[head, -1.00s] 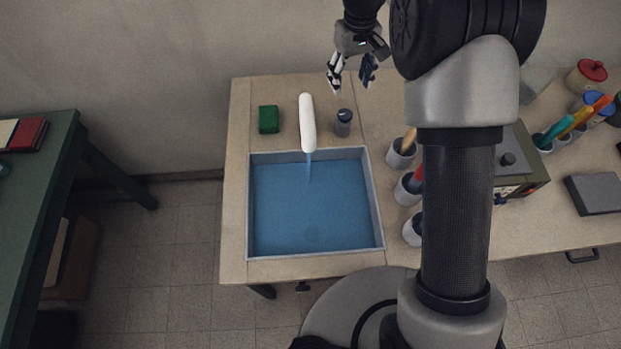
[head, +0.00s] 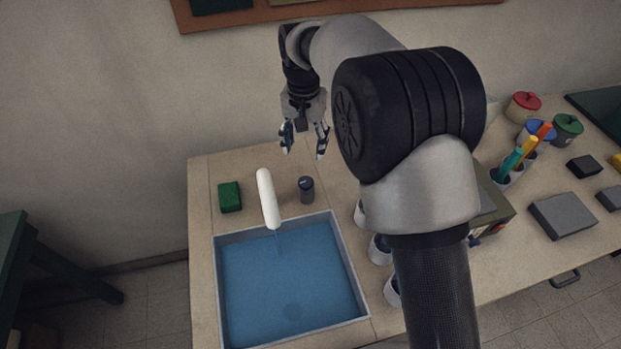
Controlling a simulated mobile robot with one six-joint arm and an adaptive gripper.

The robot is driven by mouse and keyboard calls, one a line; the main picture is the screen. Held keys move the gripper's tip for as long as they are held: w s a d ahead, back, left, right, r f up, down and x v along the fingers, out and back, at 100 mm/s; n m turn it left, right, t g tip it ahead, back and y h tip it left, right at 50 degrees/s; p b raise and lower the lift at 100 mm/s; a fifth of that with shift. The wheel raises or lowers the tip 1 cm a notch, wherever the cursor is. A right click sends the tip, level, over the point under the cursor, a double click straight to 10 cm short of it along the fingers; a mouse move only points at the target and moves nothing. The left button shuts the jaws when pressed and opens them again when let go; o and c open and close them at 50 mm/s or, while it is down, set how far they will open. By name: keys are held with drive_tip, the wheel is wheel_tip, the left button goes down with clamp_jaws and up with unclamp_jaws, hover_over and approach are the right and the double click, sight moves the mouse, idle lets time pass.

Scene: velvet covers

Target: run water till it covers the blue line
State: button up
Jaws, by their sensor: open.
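A square sink (head: 219,285) is set into the beige counter and holds blue water (head: 285,280). A white spout (head: 267,197) leans over its back edge, and a thin stream (head: 280,243) falls from it into the water. I cannot make out a blue line on the walls. A dark round knob (head: 306,189) stands right of the spout, with a pale spot on top. My gripper (head: 304,152) is open and empty, above and behind the knob, apart from it.
A green block (head: 230,196) lies left of the spout. White cups (head: 380,248) stand right of the sink, partly behind my arm. Lidded pots (head: 567,127), pens (head: 527,148) and grey blocks (head: 563,215) are farther right. A green table (head: 40,260) stands at left.

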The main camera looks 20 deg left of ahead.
sight(306, 181)
wheel_tip(306, 181, down, 14)
drive_tip(key=b, duration=0.3)
drive_tip(key=shift+r, duration=0.25)
drive_tip(key=c, duration=1.1)
drive_tip(key=shift+o, duration=0.2)
drive_tip(key=shift+r+n+p, duration=0.15)
drive_tip(key=shift+n+p, duration=0.55)
drive_tip(key=shift+n, duration=0.2)
drive_tip(key=shift+n+p, duration=0.4)
drive_tip(key=shift+n, duration=0.7)
drive_tip(key=o, duration=1.1)
drive_tip(key=shift+c, duration=0.2)
